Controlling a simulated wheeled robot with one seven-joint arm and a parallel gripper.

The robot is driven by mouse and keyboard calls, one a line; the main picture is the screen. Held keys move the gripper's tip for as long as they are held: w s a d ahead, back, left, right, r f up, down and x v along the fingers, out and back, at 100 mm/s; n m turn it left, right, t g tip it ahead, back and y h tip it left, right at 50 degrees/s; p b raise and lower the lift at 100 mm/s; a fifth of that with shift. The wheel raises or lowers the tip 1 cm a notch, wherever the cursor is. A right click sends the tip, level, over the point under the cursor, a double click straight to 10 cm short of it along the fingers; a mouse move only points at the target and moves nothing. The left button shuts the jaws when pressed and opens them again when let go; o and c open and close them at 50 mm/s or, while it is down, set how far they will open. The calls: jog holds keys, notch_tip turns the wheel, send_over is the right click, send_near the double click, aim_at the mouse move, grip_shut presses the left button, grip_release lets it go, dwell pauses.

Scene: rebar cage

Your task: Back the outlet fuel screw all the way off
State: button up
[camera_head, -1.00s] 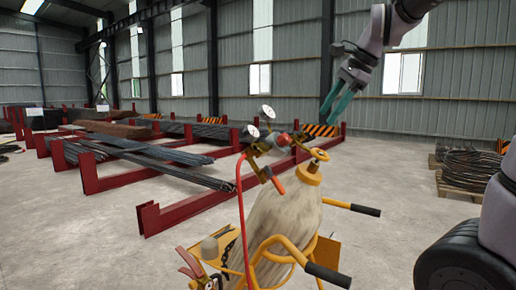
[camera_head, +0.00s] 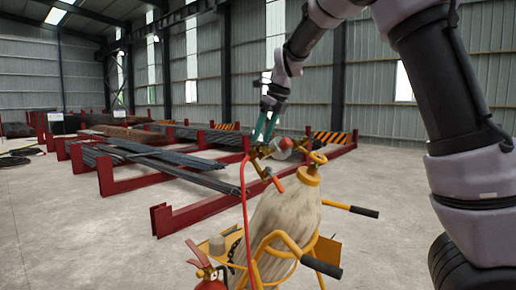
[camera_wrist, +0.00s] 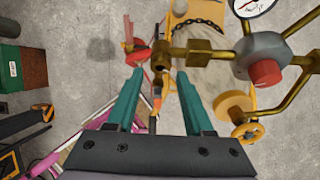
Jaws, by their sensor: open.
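The cylinder (camera_head: 282,220) stands on a yellow cart, with a brass regulator assembly (camera_head: 266,152) at its top. In the wrist view, the regulator has a grey body (camera_wrist: 283,50) with a red knob (camera_wrist: 265,73), at right. A brass outlet pipe runs left to an end fitting (camera_wrist: 160,57). I cannot tell for certain which part is the outlet fuel screw. My gripper (camera_head: 263,136) is open, with teal fingers pointing down at the regulator's left side. In the wrist view, the fingertips (camera_wrist: 160,76) lie either side of the fitting's line; contact cannot be told.
A red hose (camera_head: 246,215) hangs from the regulator. A yellow valve wheel (camera_wrist: 247,130) is right of my fingers. A gauge (camera_wrist: 252,5) sits at the upper right. A fire extinguisher (camera_head: 207,279) is on the cart.

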aim_at(257, 149)
jog(key=x, duration=0.4)
jog(key=shift+w+f, duration=0.1)
jog(key=shift+f, duration=0.3)
grip_shut()
jog(key=shift+a, duration=0.1)
